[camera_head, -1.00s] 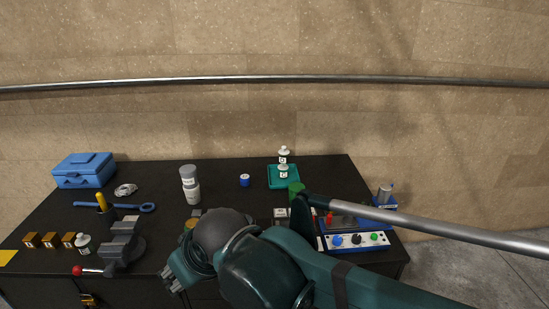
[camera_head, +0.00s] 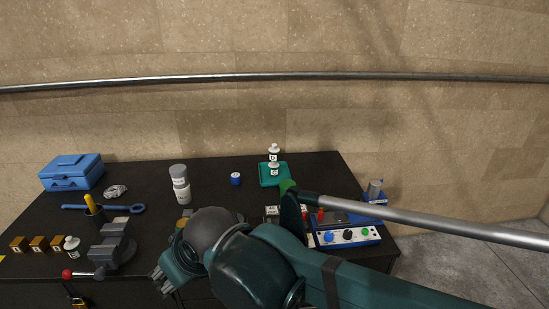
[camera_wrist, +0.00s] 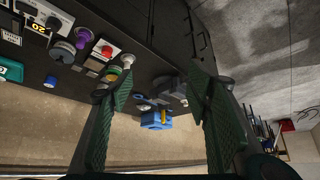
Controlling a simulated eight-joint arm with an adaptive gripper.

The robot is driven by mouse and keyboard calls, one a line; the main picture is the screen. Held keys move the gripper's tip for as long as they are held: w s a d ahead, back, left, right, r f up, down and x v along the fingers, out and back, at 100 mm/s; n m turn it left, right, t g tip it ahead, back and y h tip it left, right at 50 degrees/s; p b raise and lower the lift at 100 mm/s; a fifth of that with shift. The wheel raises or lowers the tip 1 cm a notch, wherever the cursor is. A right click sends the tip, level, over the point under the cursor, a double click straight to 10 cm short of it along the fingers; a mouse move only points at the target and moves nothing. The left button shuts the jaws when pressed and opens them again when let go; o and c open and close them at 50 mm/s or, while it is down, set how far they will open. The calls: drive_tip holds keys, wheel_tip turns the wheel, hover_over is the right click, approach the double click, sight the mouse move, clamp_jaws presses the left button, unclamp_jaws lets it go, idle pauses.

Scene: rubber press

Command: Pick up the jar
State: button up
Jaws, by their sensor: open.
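The head view does not settle which container is the jar. A white container with a grey upper part (camera_head: 180,185) stands upright mid-table. A small blue round container (camera_head: 235,179) with a light top is to its right. A small white bottle (camera_head: 72,245) stands at the left front. More white bottles (camera_head: 274,160) are on a green tray (camera_head: 263,182) at the back. My gripper (camera_head: 163,281) is at the table's front edge, apart from these. In the wrist view my gripper (camera_wrist: 160,82) has its two green fingers wide apart with nothing held between them.
A blue toolbox (camera_head: 71,175), a blue wrench (camera_head: 137,209) and a grey vise (camera_head: 113,242) are on the left of the black table. Several brown blocks (camera_head: 38,243) lie at the left front. A control box (camera_head: 347,236) with knobs is at the right.

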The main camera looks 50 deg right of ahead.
drive_tip(key=w+d+r+m+g+h+p, duration=0.1)
drive_tip(key=w+d+r+m, duration=0.1)
drive_tip(key=w+d+r, duration=0.4)
drive_tip(key=w+d+r+m+g+p, duration=0.1)
drive_tip(key=w+d+r+m+p, duration=0.1)
drive_tip(key=w+d+r, duration=0.5)
drive_tip(key=w+d+m+g+p, duration=0.2)
drive_tip(key=w+d+m, duration=0.3)
drive_tip(key=w+d, duration=1.15)
drive_tip(key=m+g+p, duration=0.3)
drive_tip(key=m+p, duration=0.1)
drive_tip(key=m, duration=0.1)
hover_over(274, 144)
drive_tip(key=w+a, duration=0.2)
drive_tip(key=a, duration=0.8)
wheel_tip(274, 144, down, 11)
drive_tip(key=d+f, duration=0.2)
drive_tip(key=d, duration=0.1)
drive_tip(key=s+d+f+m, duration=0.1)
drive_tip(key=d+f, duration=0.1)
drive_tip(key=d, duration=0.1)
drive_tip(key=d+f+m+y, duration=0.1)
drive_tip(key=d+f, duration=0.1)
drive_tip(key=d, duration=0.1)
drive_tip(key=shift+s+d+f, duration=0.15)
drive_tip(key=shift+s+d, duration=0.2)
drive_tip(key=shift+s+d+f, duration=0.15)
drive_tip(key=shift+d+f, duration=0.1)
drive_tip(key=shift+d, duration=0.1)
